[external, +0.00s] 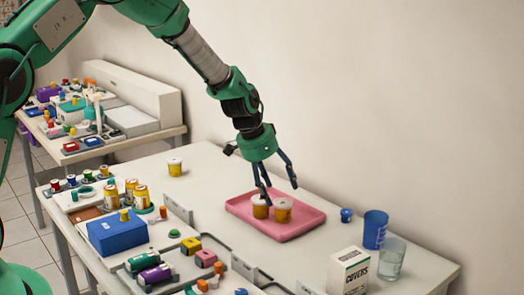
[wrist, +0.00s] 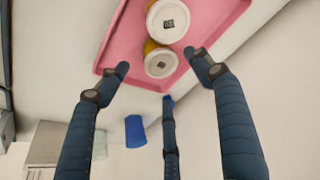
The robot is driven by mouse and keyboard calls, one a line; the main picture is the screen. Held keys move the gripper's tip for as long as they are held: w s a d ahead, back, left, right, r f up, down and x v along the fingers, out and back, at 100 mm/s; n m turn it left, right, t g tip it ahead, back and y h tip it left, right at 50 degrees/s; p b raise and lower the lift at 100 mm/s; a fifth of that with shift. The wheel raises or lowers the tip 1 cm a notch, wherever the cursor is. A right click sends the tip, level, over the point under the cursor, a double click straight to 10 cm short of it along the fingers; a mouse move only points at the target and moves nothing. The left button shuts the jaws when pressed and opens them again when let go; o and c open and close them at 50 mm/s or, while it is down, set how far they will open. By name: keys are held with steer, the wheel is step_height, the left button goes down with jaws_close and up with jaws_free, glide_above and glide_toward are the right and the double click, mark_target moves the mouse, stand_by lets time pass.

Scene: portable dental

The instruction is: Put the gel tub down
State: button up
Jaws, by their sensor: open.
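Two yellow tubs with white lids stand upright side by side on a pink tray (external: 300,225): a left tub (external: 261,208) and a right tub (external: 282,211). Both show from above in the wrist view, a nearer tub (wrist: 161,63) and a farther tub (wrist: 168,20), on the tray (wrist: 120,45). My gripper (external: 277,191) is open just above the tubs. In the wrist view its fingers (wrist: 157,68) are spread apart, with the nearer lid between their tips. I cannot tell whether a finger touches a tub. A third similar tub (external: 175,167) stands alone on the table.
A blue cup (external: 375,230), a clear glass (external: 391,259) and a white covers box (external: 347,271) stand right of the tray. A blue box (external: 117,232) and several small coloured items crowd the left front.

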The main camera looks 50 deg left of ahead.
steer(key=shift+p+v, duration=0.35)
steer(key=shift+v, duration=2.45)
steer(key=s+d+r, duration=0.4)
steer(key=s+r, duration=0.6)
steer(key=r, duration=0.2)
steer(key=s+d+r, duration=0.4)
steer(key=s+r, duration=0.6)
steer(key=r, duration=0.3)
steer(key=s+d+r+n, duration=0.1)
steer(key=s+r, duration=0.1)
steer(key=s, duration=1.3)
steer(key=s+d+r+n+t, duration=0.1)
steer(key=s+d+r, duration=0.1)
steer(key=s, duration=1.4)
steer(key=shift+r+y, duration=0.4)
steer(key=shift+r, duration=0.15)
steer(key=shift+o, duration=0.3)
steer(key=shift+w+a+r, duration=0.1)
steer(key=shift+r, duration=0.05)
